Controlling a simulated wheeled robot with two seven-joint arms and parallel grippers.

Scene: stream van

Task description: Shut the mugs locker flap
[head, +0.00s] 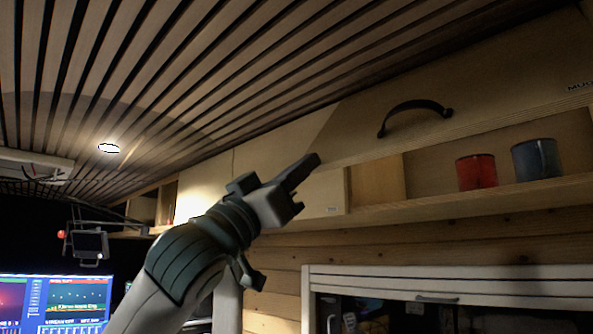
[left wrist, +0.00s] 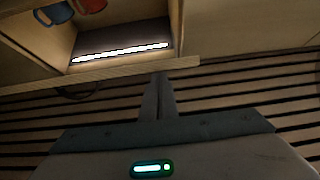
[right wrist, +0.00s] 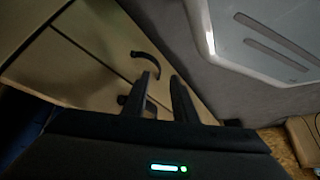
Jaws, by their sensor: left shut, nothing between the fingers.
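The mugs locker flap (head: 470,75) is a pale wood panel with a black arched handle (head: 415,110). It is swung up and open, its front edge above the locker opening. Inside the locker stand a red mug (head: 476,172) and a blue-grey mug (head: 537,160); both show partly in the left wrist view, the blue one (left wrist: 55,13) at the upper left. My left gripper (head: 314,160) is shut and empty near the flap's lower left corner; contact cannot be told. My right gripper (right wrist: 163,88) is open and empty, seen only in the right wrist view.
The slatted ceiling (head: 180,60) is close above. A closed locker front (head: 322,195) is left of the opening. A white-framed unit (head: 450,278) lies below, with monitors (head: 55,302) at the lower left. A dark handle (right wrist: 148,65) on panels is beyond my right fingers.

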